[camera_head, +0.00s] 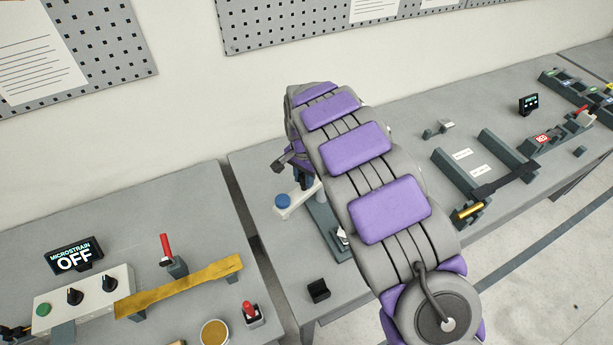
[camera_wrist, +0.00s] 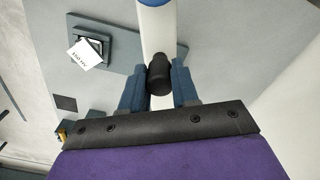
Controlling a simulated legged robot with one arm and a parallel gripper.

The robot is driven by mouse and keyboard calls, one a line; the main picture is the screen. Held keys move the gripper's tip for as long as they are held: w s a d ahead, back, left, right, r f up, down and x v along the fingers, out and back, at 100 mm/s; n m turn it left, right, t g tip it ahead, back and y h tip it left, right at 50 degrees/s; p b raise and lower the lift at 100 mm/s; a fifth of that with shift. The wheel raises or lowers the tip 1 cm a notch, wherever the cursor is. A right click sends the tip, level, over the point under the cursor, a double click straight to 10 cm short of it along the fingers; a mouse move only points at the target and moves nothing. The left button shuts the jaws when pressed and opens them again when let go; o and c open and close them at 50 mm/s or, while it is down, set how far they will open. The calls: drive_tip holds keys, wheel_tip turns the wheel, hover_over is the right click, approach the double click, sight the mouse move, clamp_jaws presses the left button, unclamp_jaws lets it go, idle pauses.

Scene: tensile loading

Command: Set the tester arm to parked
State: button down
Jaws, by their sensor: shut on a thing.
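The tester arm is a white bar with a blue round cap (camera_head: 283,201) at one end; in the head view it lies over a grey base plate, and my own arm hides part of it. In the wrist view the white bar (camera_wrist: 158,32) runs up from my gripper to the blue cap (camera_wrist: 154,2) at the top edge. A black knob (camera_wrist: 159,75) sits at the bar's near end. My gripper (camera_wrist: 160,82) is shut on this black knob, one finger on each side. In the head view its fingers are mostly hidden.
A small tilted white card (camera_wrist: 85,53) stands in a dark holder on the base plate. A small black block (camera_head: 318,291) sits near the table's front edge. Left is a bench with a MICROSTRAIN OFF display (camera_head: 74,258); right are dark fixtures (camera_head: 486,167).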

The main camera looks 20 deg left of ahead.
idle(0.6)
drive_tip(key=c, duration=1.2)
unclamp_jaws()
drive_tip(key=shift+w+a, duration=0.1)
drive_tip(key=o, duration=0.3)
drive_tip(key=shift+a, duration=0.2)
drive_tip(key=shift+o, duration=0.2)
drive_tip(key=shift+d+r, duration=0.1)
drive_tip(key=shift+r, duration=0.05)
wheel_tip(320, 180, up, 17)
drive_tip(key=p, duration=0.1)
